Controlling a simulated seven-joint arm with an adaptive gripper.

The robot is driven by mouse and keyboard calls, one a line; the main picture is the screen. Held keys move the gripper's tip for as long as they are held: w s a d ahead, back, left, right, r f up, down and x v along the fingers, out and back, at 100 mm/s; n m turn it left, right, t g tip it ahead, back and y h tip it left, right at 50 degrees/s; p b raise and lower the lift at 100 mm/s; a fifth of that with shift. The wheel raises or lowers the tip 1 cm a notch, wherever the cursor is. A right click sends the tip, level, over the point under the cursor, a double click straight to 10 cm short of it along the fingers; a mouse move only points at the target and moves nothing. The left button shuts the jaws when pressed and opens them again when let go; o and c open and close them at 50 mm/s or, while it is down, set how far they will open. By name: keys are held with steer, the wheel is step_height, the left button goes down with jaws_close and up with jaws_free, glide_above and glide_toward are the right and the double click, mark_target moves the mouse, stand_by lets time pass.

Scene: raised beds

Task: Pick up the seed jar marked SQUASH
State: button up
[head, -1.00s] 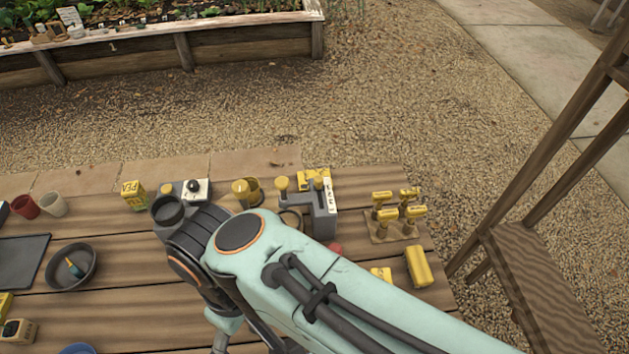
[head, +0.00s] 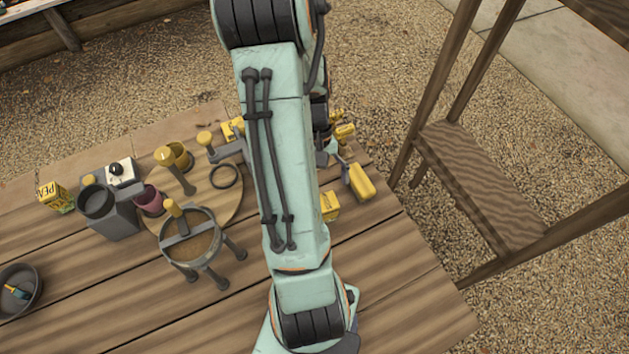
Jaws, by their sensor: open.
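I cannot make out a jar marked SQUASH; no readable SQUASH label shows in the head view. Two yellow items lie on the table just right of my arm: a small yellow box (head: 330,206) and a rounded yellow block (head: 362,182). Neither has a label I can read. A yellow packet marked PEA (head: 53,195) stands at the left. My upper arm crosses the middle of the view and covers part of the table behind it. My gripper is not clearly seen; it seems hidden behind the arm.
A grey footed sieve (head: 190,240) stands in front. The table's front right is clear. A wooden ladder-like stand (head: 480,185) rises right.

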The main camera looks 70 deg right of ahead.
steer(key=x, duration=0.5)
steer(key=shift+a+f, duration=0.1)
steer(key=shift+f, duration=0.1)
steer(key=shift+c, duration=0.3)
steer(key=c, duration=1.2)
